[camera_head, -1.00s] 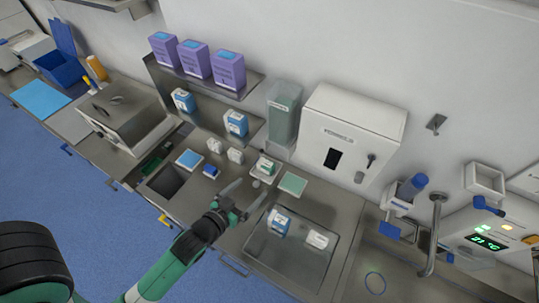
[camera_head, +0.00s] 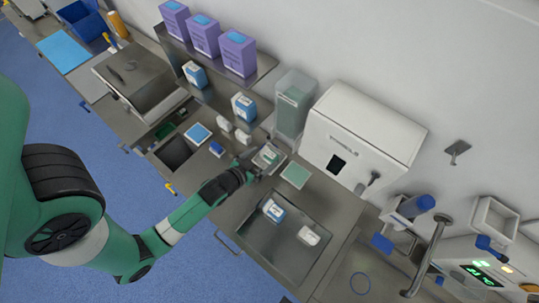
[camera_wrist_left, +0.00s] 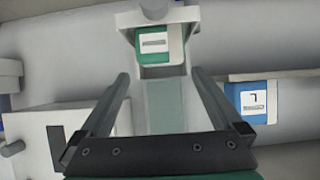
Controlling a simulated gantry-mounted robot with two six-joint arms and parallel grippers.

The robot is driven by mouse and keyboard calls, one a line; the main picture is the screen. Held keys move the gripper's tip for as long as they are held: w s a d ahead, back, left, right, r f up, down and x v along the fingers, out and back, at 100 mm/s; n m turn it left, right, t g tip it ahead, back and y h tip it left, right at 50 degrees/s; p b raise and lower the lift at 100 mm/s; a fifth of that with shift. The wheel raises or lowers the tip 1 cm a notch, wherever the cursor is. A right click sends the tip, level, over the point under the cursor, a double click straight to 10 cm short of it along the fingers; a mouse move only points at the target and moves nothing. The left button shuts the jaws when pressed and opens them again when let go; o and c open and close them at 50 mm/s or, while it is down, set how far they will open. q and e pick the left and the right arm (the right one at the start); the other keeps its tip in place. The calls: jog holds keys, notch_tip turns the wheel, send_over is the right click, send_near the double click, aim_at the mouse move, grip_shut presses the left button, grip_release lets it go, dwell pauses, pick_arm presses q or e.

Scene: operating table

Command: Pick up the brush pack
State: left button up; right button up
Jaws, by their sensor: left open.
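The small green-and-white pack (camera_wrist_left: 160,42), which looks like the brush pack, sits in a white holder (camera_wrist_left: 127,20) at the top of the left wrist view. In the head view the pack (camera_head: 268,154) is on the steel counter, partly hidden by my gripper. My left gripper (camera_head: 257,163) is right at it, open and empty. In the left wrist view its fingers (camera_wrist_left: 159,78) straddle the space just short of the pack, one to each side. I see no contact with the pack. My right gripper is not in view.
A blue-and-white box (camera_wrist_left: 252,102) lies right of the fingers in the wrist view. Small white packs (camera_head: 243,136) and a pale green pad (camera_head: 295,174) flank the gripper. A clear bin (camera_head: 293,103) and a white dispenser (camera_head: 365,136) stand behind. A recessed tray (camera_head: 280,250) lies in front.

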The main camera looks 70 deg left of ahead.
aim_at(269, 153)
pick_arm(q)
jog(key=x, duration=0.5)
jog(key=shift+a+f, duration=0.1)
jog(key=shift+f, duration=0.15)
jog(key=c, duration=1.2)
jog(key=shift+o, duration=0.2)
jog(key=shift+r, duration=0.1)
notch_tip(269, 153, up, 3)
jog(key=shift+f+p, duration=0.15)
jog(key=shift+p, duration=0.35)
jog(key=s+d+r+p, duration=0.4)
jog(key=s+d+r, duration=0.3)
jog(key=d+r, duration=0.3)
jog(key=shift+d+p, duration=0.4)
jog(key=shift+d, duration=0.55)
